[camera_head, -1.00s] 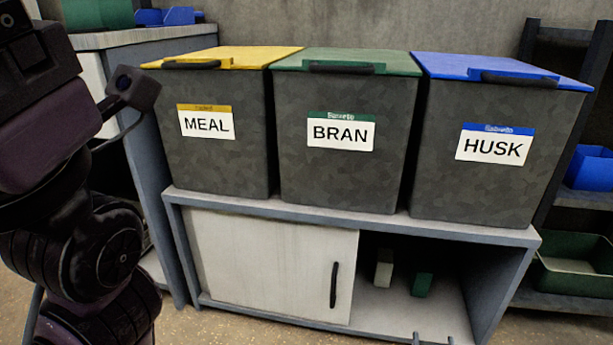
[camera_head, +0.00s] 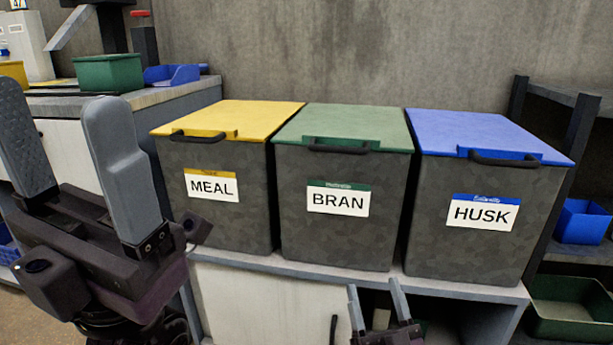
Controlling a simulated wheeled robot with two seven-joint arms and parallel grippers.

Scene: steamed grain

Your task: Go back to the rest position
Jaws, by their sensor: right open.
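My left gripper (camera_head: 58,97) stands large and close at the left, fingers pointing up. Its two grey fingers are wide apart with nothing between them. My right gripper (camera_head: 373,288) shows small at the bottom, right of centre, in front of the cabinet. Its fingers point up, apart and empty; the arm below it is cut off by the frame edge. Three dark bins stand side by side with lids down: MEAL (camera_head: 213,218) with a yellow lid, BRAN (camera_head: 337,237) with a green lid, and HUSK (camera_head: 470,248) with a blue lid. Both grippers appear clear of the bins.
The bins stand on a low cabinet (camera_head: 260,305) with a pale door; its right part is dark and open. A counter (camera_head: 165,96) at the left holds a green box (camera_head: 108,72) and blue trays. A shelf rack at the right holds a blue bin (camera_head: 582,221) and a green tray (camera_head: 570,310).

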